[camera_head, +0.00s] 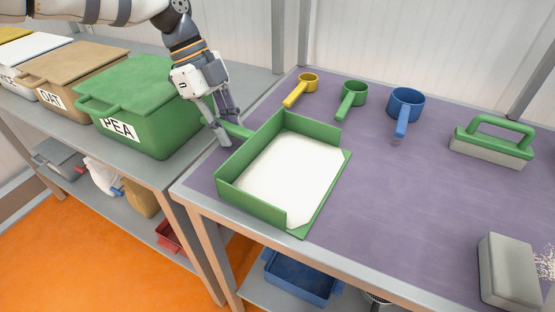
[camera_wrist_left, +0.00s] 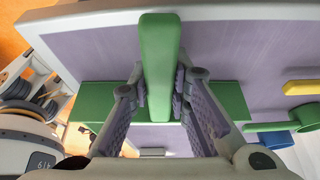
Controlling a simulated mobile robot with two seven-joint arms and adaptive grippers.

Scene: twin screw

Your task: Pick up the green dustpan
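The green dustpan (camera_head: 251,203) lies on the purple table mat, its low walls around a white inner surface and its handle toward the back left. My left gripper (camera_head: 231,131) points down at the handle, one finger on each side. In the left wrist view the green handle (camera_wrist_left: 160,60) stands between both finger pads (camera_wrist_left: 160,88), which look to touch its sides. The fingers hide part of the handle. The pan's body (camera_wrist_left: 108,101) shows behind the fingers. My right gripper is in neither view.
Yellow (camera_head: 307,83), green (camera_head: 354,94) and blue (camera_head: 406,104) scoops lie behind the dustpan. A green-handled brush (camera_head: 493,140) and a grey block (camera_head: 509,272) are to the right. A green PEA bin (camera_head: 150,120) stands close left of my gripper. The mat's middle is clear.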

